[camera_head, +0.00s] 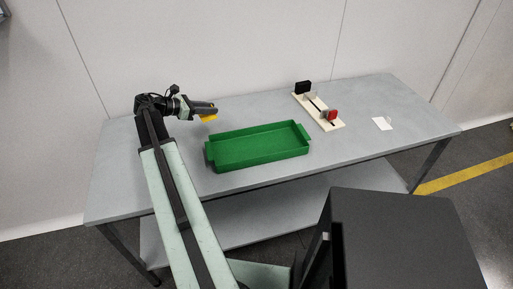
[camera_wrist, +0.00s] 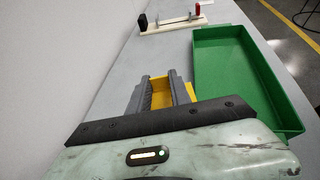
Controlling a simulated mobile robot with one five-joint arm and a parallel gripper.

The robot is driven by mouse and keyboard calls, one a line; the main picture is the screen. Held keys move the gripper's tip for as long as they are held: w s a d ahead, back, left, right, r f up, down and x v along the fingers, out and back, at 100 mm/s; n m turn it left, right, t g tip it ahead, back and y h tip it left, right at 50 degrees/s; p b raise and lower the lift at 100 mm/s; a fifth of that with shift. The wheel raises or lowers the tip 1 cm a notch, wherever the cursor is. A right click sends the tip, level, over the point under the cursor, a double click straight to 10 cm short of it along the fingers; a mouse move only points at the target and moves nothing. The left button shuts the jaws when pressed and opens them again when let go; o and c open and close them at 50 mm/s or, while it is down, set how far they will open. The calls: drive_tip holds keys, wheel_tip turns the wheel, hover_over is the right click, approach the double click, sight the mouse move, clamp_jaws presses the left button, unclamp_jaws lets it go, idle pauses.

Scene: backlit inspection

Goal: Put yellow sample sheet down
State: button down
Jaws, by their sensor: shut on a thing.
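The yellow sample sheet (camera_head: 208,117) is small and flat, at the tip of my gripper (camera_head: 212,109) in the head view. In the wrist view my gripper (camera_wrist: 161,84) has its two grey fingers on either side of the yellow sheet (camera_wrist: 160,97), shut on it. Part of the sheet is hidden by the fingers and the dark gripper body. The gripper is over the back left of the grey table (camera_head: 130,185), left of the green tray. I cannot tell whether the sheet touches the table.
An empty green tray (camera_head: 258,163) with end handles lies on the table, right of my gripper. A white card (camera_head: 382,124) lies further right. A wall borders the table's back.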

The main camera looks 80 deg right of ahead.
sight(254, 149)
drive_tip(key=s+a+m+g+y, duration=0.1)
drive_tip(key=s+a, duration=0.2)
drive_tip(key=s, duration=0.6)
drive_tip(key=s+a+m+g+y, duration=0.1)
drive_tip(key=s+a+m+y, duration=0.15)
drive_tip(key=s, duration=0.75)
drive_tip(key=shift+n+h, duration=0.45)
drive_tip(key=f+b, duration=1.1)
drive_tip(key=shift+w+a, duration=0.3)
drive_tip(key=shift+r, duration=0.2)
drive_tip(key=shift+f, duration=0.2)
drive_tip(key=c, duration=1.2)
unclamp_jaws()
drive_tip(key=shift+r, duration=0.1)
